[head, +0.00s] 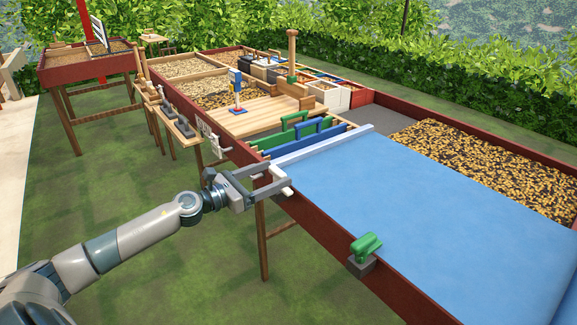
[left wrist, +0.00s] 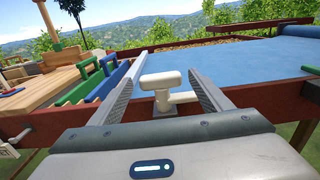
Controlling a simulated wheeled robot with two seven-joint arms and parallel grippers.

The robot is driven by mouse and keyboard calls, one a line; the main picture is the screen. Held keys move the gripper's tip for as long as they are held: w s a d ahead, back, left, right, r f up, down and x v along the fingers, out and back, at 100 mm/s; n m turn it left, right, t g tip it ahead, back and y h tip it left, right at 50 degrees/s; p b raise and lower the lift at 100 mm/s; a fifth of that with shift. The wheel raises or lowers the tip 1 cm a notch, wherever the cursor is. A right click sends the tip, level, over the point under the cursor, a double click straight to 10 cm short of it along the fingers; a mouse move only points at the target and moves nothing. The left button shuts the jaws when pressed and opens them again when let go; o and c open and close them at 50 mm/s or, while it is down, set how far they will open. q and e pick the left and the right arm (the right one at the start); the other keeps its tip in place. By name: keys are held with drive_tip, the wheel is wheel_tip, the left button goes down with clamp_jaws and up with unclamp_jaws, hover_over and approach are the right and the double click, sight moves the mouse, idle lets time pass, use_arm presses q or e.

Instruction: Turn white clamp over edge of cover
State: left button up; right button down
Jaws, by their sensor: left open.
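The white clamp (head: 281,174) sits at the red side rail, by the near left corner of the blue cover (head: 420,215). In the left wrist view, the clamp (left wrist: 160,80) shows a T-shaped white handle between my fingers, and the blue cover (left wrist: 225,58) lies behind it. My left gripper (head: 270,181) is open, with one finger on either side of the clamp's handle; I see a gap on both sides, so it does not grip. In the head view, the fingers partly hide the clamp. My right gripper is not in view.
A green clamp (head: 365,247) stands on the rail farther right. A pale bar (head: 320,145) lies along the cover's left edge, beside blue and green handled tools (head: 300,130). Beans (head: 480,155) lie uncovered behind the cover. Grass (head: 180,265) is open in front of the table.

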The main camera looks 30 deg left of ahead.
sight(281, 170)
use_arm(q)
drive_tip(key=p+x, duration=0.1)
drive_tip(key=x, duration=0.3)
drive_tip(key=shift+w+d+r, duration=0.1)
drive_tip(key=shift+w+d, duration=0.05)
drive_tip(key=shift+w, duration=0.2)
drive_tip(key=shift+x, duration=0.8)
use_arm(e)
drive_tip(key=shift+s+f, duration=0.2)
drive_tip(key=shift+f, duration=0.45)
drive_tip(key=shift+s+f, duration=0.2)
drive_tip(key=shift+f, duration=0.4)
